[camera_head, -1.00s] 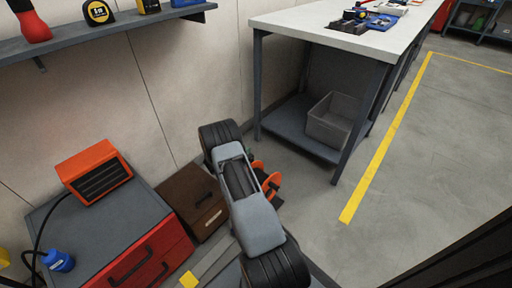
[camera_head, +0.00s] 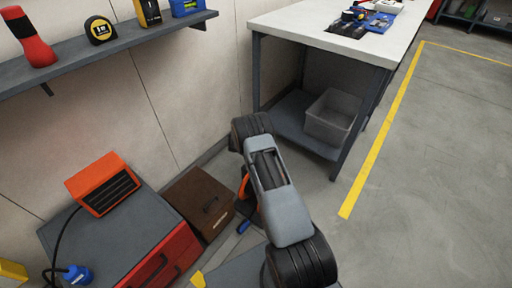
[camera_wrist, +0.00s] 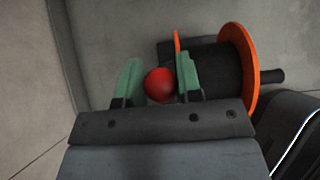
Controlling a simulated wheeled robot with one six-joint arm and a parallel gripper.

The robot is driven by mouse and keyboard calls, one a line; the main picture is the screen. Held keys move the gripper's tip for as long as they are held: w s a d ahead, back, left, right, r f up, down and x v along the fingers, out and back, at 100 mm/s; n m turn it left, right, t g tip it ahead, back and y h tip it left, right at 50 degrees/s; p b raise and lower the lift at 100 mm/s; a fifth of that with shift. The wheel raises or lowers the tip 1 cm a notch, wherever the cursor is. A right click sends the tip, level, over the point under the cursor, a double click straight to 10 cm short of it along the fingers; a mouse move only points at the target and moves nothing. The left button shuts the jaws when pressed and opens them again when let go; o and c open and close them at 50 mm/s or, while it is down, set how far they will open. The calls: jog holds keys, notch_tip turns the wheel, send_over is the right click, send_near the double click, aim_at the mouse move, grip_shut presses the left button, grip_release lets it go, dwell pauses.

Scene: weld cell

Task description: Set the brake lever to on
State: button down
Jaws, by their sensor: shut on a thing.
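In the wrist view my gripper (camera_wrist: 158,84) has its two green fingers on either side of a red ball-shaped knob (camera_wrist: 160,85), shut on it. The knob appears to be the end of the brake lever; the lever's shaft is hidden behind the knob and gripper. Beside it is a reel with orange flanges (camera_wrist: 238,68) and a black drum (camera_wrist: 207,62). In the head view my arm covers most of the reel, and only part of an orange flange (camera_head: 244,189) shows. The knob and fingers are hidden there.
A brown box (camera_head: 199,201) and a red cabinet (camera_head: 160,262) with an orange heater-like unit (camera_head: 103,184) stand left of my arm. A workbench (camera_head: 318,35) with a grey bin (camera_head: 332,116) on its lower shelf stands behind. The floor at right is open.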

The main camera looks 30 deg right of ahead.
dwell(0.4)
jog(key=c, duration=0.8)
grip_release()
jog(key=p+v, duration=0.3)
jog(key=v, duration=1)
jog(key=shift+s+a+r, duration=0.1)
jog(key=shift+r, duration=0.25)
